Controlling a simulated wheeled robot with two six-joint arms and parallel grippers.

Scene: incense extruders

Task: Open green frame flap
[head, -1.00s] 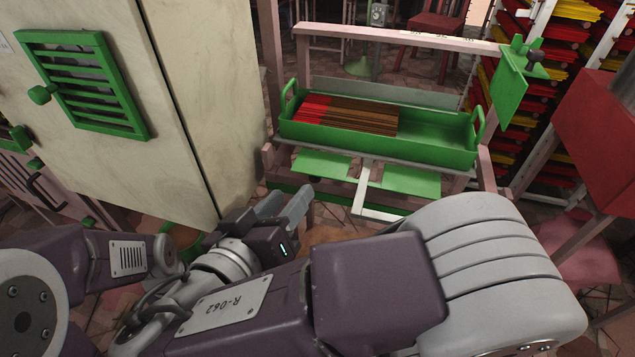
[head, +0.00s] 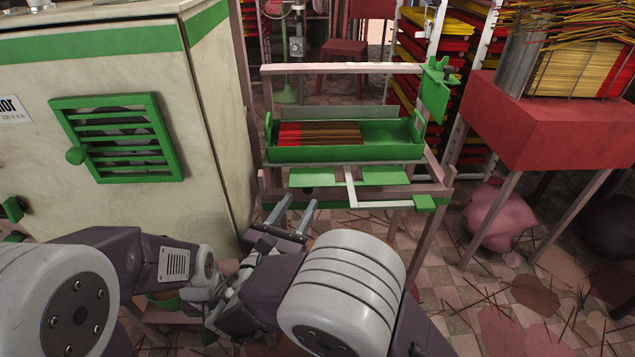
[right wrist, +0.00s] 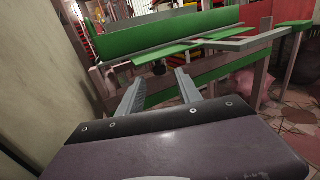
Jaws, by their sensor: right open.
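A pinkish frame (head: 340,69) stands in the middle of the head view with a green tray (head: 390,152) on it. A green flap-like plate (head: 434,95) hangs at the frame's upper right corner. Two flat green plates, one left (head: 312,178) and one right (head: 385,177), stick out below the tray front. I cannot tell which is the named flap. My right gripper (head: 293,207) is open and empty, below and in front of the left plate. In the right wrist view its fingers (right wrist: 160,82) point toward the frame, apart from the plates. My left gripper is not visible.
A cream cabinet (head: 215,130) with a green louvred vent (head: 118,138) stands close on the left. Red and brown sticks (head: 320,134) lie in the tray. A red table (head: 550,110) and a pink sack (head: 500,220) are at right. Tiled floor between has scattered sticks.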

